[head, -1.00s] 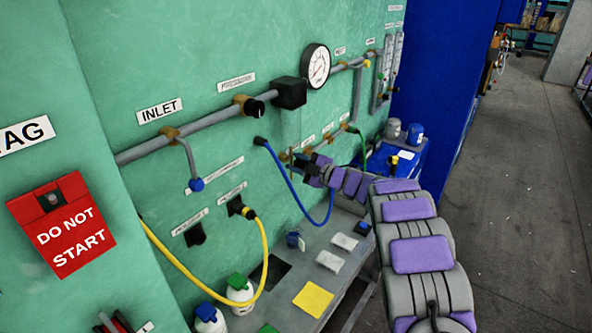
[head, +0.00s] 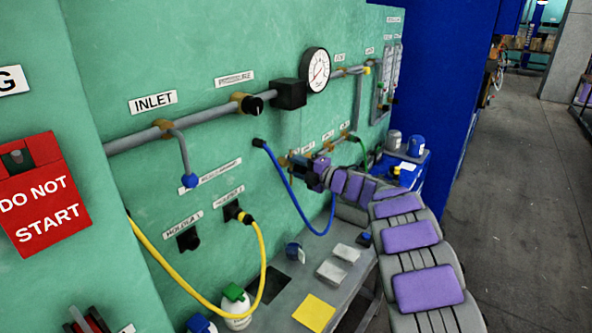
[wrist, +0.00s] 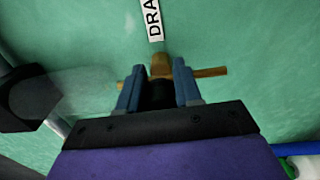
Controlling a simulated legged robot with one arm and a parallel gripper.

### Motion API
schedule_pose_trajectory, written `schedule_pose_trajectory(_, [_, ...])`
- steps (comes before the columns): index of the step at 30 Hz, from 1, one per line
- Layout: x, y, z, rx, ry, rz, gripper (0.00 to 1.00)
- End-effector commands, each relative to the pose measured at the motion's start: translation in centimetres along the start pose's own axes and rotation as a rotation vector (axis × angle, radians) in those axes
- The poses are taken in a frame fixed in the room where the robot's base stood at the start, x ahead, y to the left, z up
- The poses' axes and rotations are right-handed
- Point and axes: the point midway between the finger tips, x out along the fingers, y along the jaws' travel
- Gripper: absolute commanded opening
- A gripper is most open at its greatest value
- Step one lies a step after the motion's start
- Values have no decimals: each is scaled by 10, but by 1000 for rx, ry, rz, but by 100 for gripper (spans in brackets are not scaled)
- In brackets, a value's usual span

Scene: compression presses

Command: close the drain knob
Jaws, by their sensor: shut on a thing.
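The drain knob (wrist: 158,94) is dark and sits on a brass fitting (wrist: 162,65) on the green wall, under a white label (wrist: 152,18) reading "DRA", its rest cut off. In the wrist view, my gripper (wrist: 158,88) has one blue-grey finger on each side of the knob and is shut on it. In the head view, my gripper (head: 300,160) is at the wall beside the lower brass pipe. My own arm and gripper hide the knob there.
A blue hose (head: 292,197) hangs just left of my gripper, and a green hose (head: 363,152) is to its right. A yellow hose (head: 262,262) loops lower left. A grey bench (head: 318,262) with containers stands below. Open floor (head: 500,200) lies right.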

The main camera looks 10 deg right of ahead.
Motion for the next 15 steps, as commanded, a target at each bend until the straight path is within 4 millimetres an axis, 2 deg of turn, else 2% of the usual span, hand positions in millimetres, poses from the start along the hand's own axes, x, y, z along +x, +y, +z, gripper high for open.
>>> schedule_pose_trajectory(1, [0, -6, -1, -1, 2, -9, 4])
schedule_pose_trajectory(12, [1, -7, -1, -4, 4, -11, 3])
schedule_pose_trajectory(13, [1, -7, -1, -4, 5, -12, 35])
schedule_pose_trajectory(15, [1, -7, -2, -4, 5, -12, 42])
